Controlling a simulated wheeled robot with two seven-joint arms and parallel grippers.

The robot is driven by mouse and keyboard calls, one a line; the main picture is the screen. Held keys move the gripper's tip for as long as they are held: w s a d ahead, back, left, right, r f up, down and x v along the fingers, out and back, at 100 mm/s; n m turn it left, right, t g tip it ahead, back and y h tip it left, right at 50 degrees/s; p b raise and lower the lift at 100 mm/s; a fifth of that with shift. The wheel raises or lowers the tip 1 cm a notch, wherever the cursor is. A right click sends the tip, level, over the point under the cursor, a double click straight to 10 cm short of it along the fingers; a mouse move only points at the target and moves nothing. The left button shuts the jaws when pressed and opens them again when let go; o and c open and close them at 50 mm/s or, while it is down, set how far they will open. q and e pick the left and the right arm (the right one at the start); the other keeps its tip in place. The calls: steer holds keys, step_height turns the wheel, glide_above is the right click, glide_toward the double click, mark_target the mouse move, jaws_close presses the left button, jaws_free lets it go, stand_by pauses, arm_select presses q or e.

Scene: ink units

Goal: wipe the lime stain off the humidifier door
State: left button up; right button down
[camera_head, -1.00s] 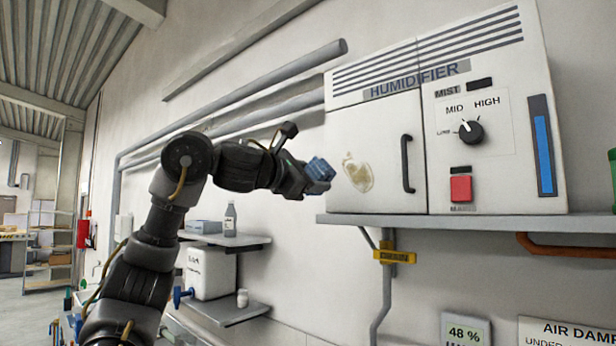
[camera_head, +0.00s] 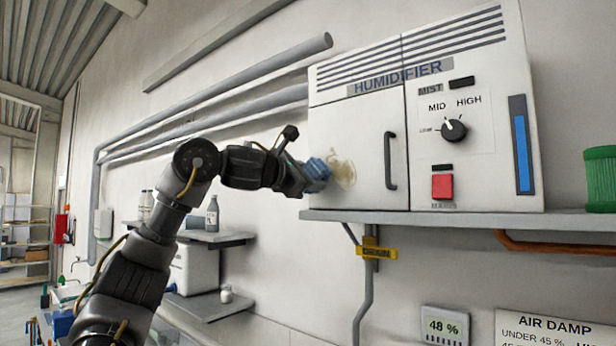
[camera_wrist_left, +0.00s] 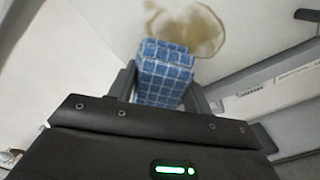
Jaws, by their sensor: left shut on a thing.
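The white humidifier (camera_head: 425,150) stands on a wall shelf, its door (camera_head: 365,165) shut with a dark handle (camera_head: 390,160) on the right side. A tan lime stain (camera_head: 345,172) marks the left part of the door; it also shows in the left wrist view (camera_wrist_left: 205,28). My left gripper (camera_head: 312,174) is shut on a blue checked cloth (camera_wrist_left: 165,75). The cloth (camera_head: 318,168) is at the stain's left edge and covers part of it in the head view; whether it touches the door I cannot tell. My right gripper is not in view.
The shelf (camera_head: 440,217) runs under the humidifier, with a green container (camera_head: 600,180) at its right end. Grey pipes (camera_head: 215,100) run along the wall behind my left arm. Small shelves with bottles (camera_head: 212,213) are below.

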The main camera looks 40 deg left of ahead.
mark_target(320, 173)
arm_select(q)
steer(key=shift+w, duration=0.85)
stand_by(0.3)
steer(key=shift+d+r, duration=0.1)
steer(key=shift+d, duration=1.7)
steer(key=shift+d, duration=0.1)
steer(key=shift+w+d, duration=0.1)
steer(key=shift+d, duration=1.5)
steer(key=shift+d, duration=1.65)
steer(key=shift+a+r, duration=0.15)
steer(key=shift+r, duration=0.7)
steer(key=shift+a, duration=0.1)
